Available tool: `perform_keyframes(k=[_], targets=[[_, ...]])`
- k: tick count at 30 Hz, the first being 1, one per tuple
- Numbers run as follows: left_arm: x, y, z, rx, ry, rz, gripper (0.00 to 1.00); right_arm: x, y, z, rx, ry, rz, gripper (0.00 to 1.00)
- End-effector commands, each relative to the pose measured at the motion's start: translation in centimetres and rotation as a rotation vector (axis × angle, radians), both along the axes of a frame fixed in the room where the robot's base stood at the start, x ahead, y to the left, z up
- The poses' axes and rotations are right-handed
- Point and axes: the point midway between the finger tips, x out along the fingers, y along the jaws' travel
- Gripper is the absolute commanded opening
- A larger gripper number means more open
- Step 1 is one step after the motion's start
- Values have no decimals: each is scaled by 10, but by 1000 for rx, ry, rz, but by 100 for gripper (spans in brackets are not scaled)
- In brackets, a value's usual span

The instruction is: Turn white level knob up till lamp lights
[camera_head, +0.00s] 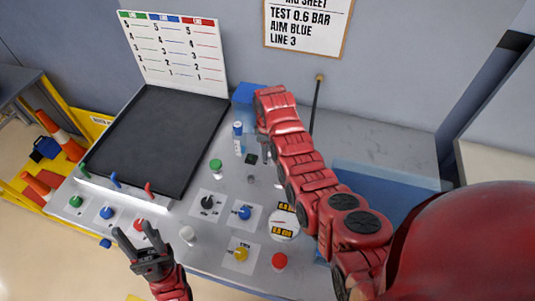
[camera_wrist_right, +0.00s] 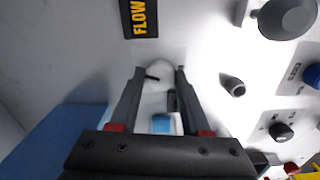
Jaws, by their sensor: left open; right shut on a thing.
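My right gripper (camera_wrist_right: 160,76) is shut on a white round knob (camera_wrist_right: 159,70), seen between its fingertips in the right wrist view. I take this for the white level knob; its marking is not readable. In the head view my right gripper (camera_head: 264,149) reaches down at the back of the panel and hides that knob. My left gripper (camera_head: 146,245) is open and empty near the front edge, left of a separate white knob (camera_head: 188,233). I cannot tell which part is the lamp; a small grey cylinder (camera_wrist_right: 232,86) stands right of the fingers, unlit.
Green (camera_head: 216,166), black (camera_head: 207,202), blue (camera_head: 244,212), yellow (camera_head: 240,254) and red (camera_head: 279,261) controls stand on the panel. A blue-capped bottle (camera_head: 238,129) stands left of my right gripper. A black tray (camera_head: 150,140) fills the left side. A FLOW label (camera_wrist_right: 139,17) lies beyond the fingertips.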

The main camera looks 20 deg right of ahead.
Motion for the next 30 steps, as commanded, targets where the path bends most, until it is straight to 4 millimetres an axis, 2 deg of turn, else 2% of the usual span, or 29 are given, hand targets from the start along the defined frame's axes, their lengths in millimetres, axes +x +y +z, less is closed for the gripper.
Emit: perform_keyframes(k=[1, 3, 12, 30], targets=[[0, 0, -12, 0, 0, 0, 50, 1, 0, -5, -1, -6, -34, 0], [0, 0, -19, 0, 0, 0, 50, 2, 0, -5, -1, -7, -84, 0], [0, 0, -41, 0, 0, 0, 50, 1, 0, -2, 0, -4, -248, 0], [0, 0, -47, 0, 0, 0, 50, 0, 0, 1, 0, -2, -311, 0]])
